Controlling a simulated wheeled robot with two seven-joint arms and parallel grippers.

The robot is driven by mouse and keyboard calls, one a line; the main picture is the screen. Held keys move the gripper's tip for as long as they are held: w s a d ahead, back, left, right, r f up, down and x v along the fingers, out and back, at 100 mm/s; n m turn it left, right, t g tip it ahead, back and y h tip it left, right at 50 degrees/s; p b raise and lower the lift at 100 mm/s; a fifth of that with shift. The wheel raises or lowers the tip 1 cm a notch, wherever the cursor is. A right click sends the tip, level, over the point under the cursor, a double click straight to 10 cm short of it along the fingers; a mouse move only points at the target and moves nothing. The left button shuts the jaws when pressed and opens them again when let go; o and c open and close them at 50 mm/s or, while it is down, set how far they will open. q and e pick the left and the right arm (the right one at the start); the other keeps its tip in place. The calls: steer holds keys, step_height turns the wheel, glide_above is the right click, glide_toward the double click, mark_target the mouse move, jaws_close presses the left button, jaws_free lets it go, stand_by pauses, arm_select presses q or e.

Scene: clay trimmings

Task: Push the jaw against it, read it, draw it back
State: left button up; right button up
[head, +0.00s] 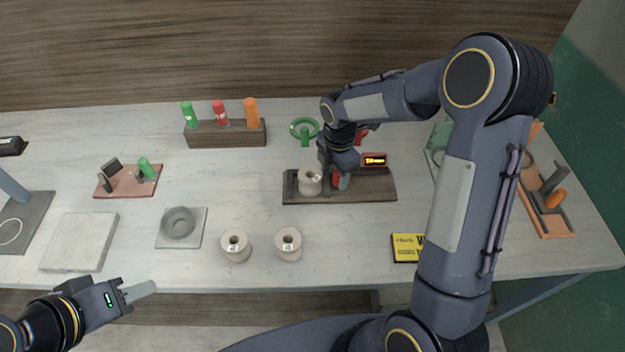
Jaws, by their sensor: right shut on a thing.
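A dark measuring base (365,188) lies on the table, with a fixed dark post at its left end. A pale clay spool (310,181) stands on it, right of the post. The jaw (337,182), a small red part, shows just right of the spool; whether they touch I cannot tell. My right gripper (341,175) is shut on the jaw, and its body hides part of it. An orange-lit display (374,160) stands behind the base; its digits are too small to read. My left gripper (138,291) hangs at the table's front edge, away from everything; its opening is unclear.
Two more spools (236,246) (288,244) stand in front of the base. A wooden rack (225,135) holds green, red and orange cylinders. A grey ring sits on a plate (195,240). A yellow-black sign (406,247) lies front right. My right arm covers much of the right side.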

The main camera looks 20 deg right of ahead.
steer(key=shift+s+a+f, duration=0.15)
steer(key=shift+s+a, duration=0.05)
steer(key=shift+a, duration=0.4)
steer(key=shift+s+a+f, duration=0.1)
steer(key=shift+s+a, duration=0.05)
steer(key=shift+a, duration=0.4)
steer(key=shift+c, duration=0.3)
stand_by(2.2)
steer(key=shift+d, duration=0.1)
steer(key=shift+o, duration=0.7)
steer(key=shift+s+d, duration=0.15)
steer(key=shift+d, duration=0.25)
steer(key=shift+s+d, duration=0.1)
steer(key=shift+d, duration=0.45)
steer(key=shift+c, duration=0.4)
steer(key=shift+o, duration=0.4)
steer(key=shift+s+d, duration=0.2)
steer(key=shift+d, duration=0.6)
steer(key=o, duration=1.2)
steer(key=shift+s+d+r, duration=0.1)
steer(key=shift+s+r, duration=0.05)
steer(key=shift+s, duration=0.05)
steer(key=shift+w, duration=0.1)
steer(key=shift+r, duration=0.1)
